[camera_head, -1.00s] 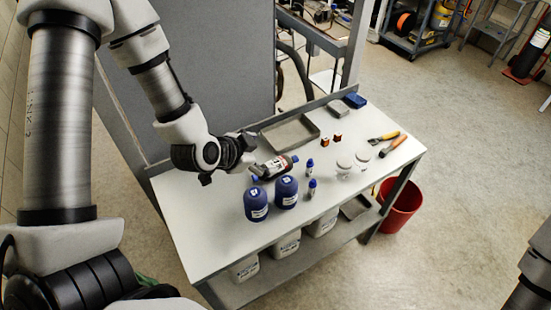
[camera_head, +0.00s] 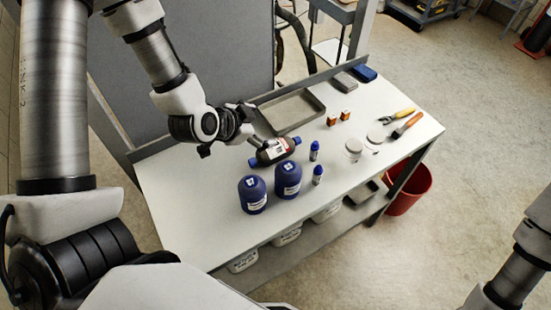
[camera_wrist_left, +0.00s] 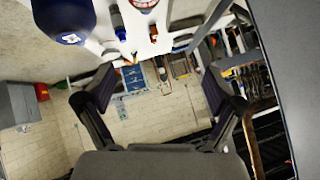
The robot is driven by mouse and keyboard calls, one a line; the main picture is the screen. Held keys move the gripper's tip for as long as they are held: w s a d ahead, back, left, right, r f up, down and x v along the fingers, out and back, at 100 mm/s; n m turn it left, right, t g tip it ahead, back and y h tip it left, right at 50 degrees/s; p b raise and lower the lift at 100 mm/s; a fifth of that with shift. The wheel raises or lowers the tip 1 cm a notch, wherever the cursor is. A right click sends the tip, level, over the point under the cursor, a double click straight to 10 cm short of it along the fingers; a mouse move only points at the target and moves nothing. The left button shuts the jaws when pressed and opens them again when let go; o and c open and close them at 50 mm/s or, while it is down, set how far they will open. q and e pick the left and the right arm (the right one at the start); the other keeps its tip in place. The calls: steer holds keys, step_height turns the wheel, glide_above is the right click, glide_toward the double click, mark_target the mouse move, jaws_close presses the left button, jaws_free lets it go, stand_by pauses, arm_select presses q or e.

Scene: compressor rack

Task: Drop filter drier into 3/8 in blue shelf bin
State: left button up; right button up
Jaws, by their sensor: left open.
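The filter drier appears to be the dark cylinder (camera_head: 275,151) with a red-and-white label and blue end caps, lying on the white bench. A red-and-white piece at the top edge of the left wrist view may be its label. My left gripper (camera_head: 254,124) is open and empty, just behind and left of the drier. I cannot tell whether a finger touches it. The left wrist view shows the spread fingers (camera_wrist_left: 155,95) with nothing between them. I cannot make out a blue 3/8 in shelf bin. My right gripper is out of view; only part of that arm shows.
Two blue bottles (camera_head: 253,194) (camera_head: 288,179) and two small blue-capped bottles (camera_head: 314,151) (camera_head: 317,175) stand near the drier. A grey tray (camera_head: 320,104) lies behind. White bins (camera_head: 243,262) sit on the lower shelf. A red bucket (camera_head: 410,190) stands right of the bench.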

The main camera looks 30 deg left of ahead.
arm_select(q)
step_height(320, 180, down, 5)
steer(key=b, duration=0.8)
glide_toward(275, 151)
steer(key=x, duration=0.3)
steer(key=shift+w+a+f, duration=0.3)
steer(key=shift+w+a, duration=0.05)
steer(key=x, duration=0.3)
steer(key=shift+a+f+p, duration=0.2)
steer(key=shift+f+p, duration=0.1)
steer(key=shift+f, duration=0.2)
steer(key=x, duration=0.4)
steer(key=shift+w+d+f, duration=0.1)
steer(key=shift+w+d, duration=0.05)
steer(key=shift+d, duration=0.05)
steer(key=shift+w+f, duration=0.2)
steer(key=shift+w, duration=0.05)
steer(key=shift+s+r, duration=0.1)
steer(key=shift+s, duration=0.05)
steer(key=c, duration=1.6)
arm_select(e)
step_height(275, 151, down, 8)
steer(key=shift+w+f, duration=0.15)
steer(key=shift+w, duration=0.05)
